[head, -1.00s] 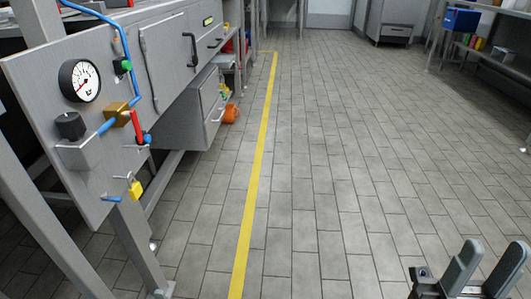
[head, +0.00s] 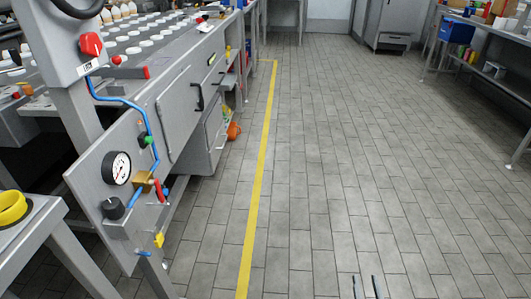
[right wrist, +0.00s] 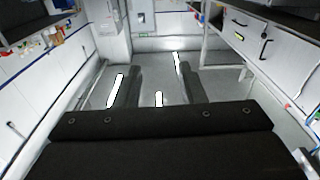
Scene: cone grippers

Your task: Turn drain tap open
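A grey panel (head: 100,165) at the left of the head view carries a brass valve body (head: 145,181) on a blue pipe. A red lever (head: 159,191) sits beside the brass body and points down along the panel; it looks like the drain tap. My right gripper (head: 367,288) shows only its fingertips at the bottom edge of the head view, far to the right of the panel, over bare floor. In the right wrist view the two fingers (right wrist: 159,92) stand apart with nothing between them. My left gripper is not in view.
The panel also holds a gauge (head: 117,168), a green knob (head: 149,140), a black knob (head: 113,208) and a yellow padlock (head: 158,240). A small table with a yellow ring (head: 12,208) stands at the near left. The tiled floor right of the yellow line (head: 258,190) is clear.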

